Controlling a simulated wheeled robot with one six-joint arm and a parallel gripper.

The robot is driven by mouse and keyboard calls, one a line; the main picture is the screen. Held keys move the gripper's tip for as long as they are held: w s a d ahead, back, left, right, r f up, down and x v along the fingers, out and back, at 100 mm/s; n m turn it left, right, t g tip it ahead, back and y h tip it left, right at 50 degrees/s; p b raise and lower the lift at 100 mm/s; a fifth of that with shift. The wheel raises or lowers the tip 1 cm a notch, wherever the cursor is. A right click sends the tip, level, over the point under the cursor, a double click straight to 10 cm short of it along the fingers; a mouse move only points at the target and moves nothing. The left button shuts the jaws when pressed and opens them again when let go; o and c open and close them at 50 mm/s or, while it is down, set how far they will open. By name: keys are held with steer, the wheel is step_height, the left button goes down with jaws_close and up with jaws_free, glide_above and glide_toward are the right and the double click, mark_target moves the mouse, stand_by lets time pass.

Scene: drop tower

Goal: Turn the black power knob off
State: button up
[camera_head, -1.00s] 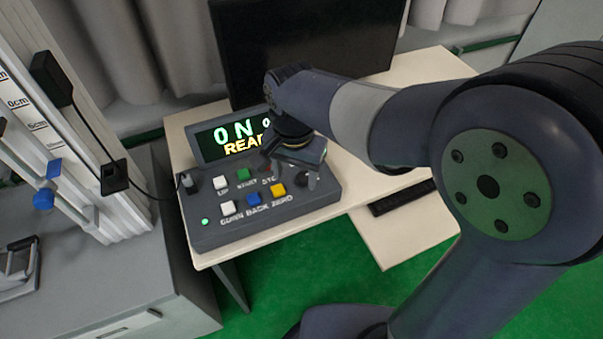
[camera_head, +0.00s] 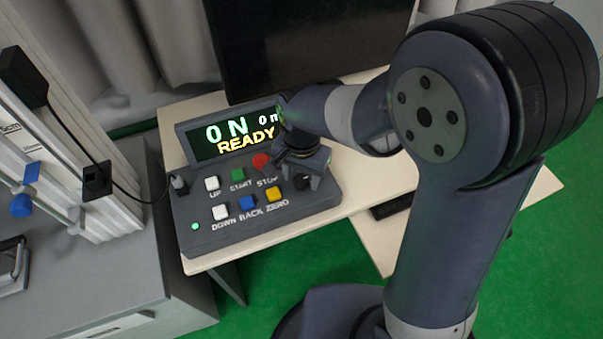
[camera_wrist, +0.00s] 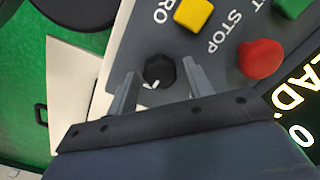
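The black power knob (camera_wrist: 159,72) shows in the wrist view on the grey control box, with a white mark on its lower left edge. In the head view the knob (camera_head: 302,181) is at the right end of the box, partly covered by my gripper. My gripper (camera_wrist: 160,78) is open, one finger on each side of the knob, with gaps to it. I cannot tell how far above the knob the fingertips are. The control box (camera_head: 192,206) has a display (camera_head: 232,133) reading "ON" and "READY".
A red stop button (camera_wrist: 260,58) and a yellow zero button (camera_wrist: 193,14) lie close to my gripper. Several other buttons, a cable plug (camera_head: 179,184) and a green light are further left. A black monitor (camera_head: 300,45) stands behind. A ruled tower (camera_head: 60,150) stands at left.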

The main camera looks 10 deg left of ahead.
steer(key=c, duration=0.8)
steer(key=shift+o, duration=0.2)
steer(key=n, duration=0.5)
steer(key=shift+p, duration=0.3)
steer(key=n, duration=0.9)
steer(key=shift+p, duration=0.3)
steer(key=shift+n, duration=1.9)
